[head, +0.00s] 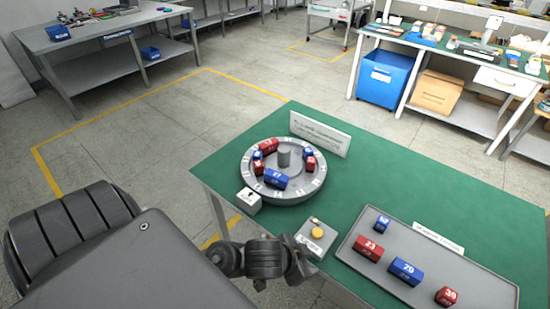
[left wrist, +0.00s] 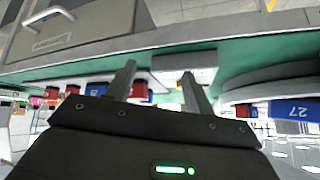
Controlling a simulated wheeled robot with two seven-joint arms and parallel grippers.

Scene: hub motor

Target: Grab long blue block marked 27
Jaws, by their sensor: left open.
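The long blue block marked 27 (head: 276,180) lies on the front part of a round grey dial (head: 300,197) on the green table. It also shows in the left wrist view (left wrist: 296,111) at the right edge, upside down. My left gripper (left wrist: 159,72) is open, with nothing between its fingers in the left wrist view. In the head view my left arm's dark end is at the table's front edge, in front of the dial and apart from block 27; its fingers are hard to make out there. My right gripper is not in view.
Other red and blue blocks (head: 268,146) sit on the dial. A white switch box (head: 249,200) and a grey box with a yellow button (head: 317,235) stand near the front edge. A grey tray (head: 447,261) holds several blocks. A sign (head: 320,134) stands behind the dial.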

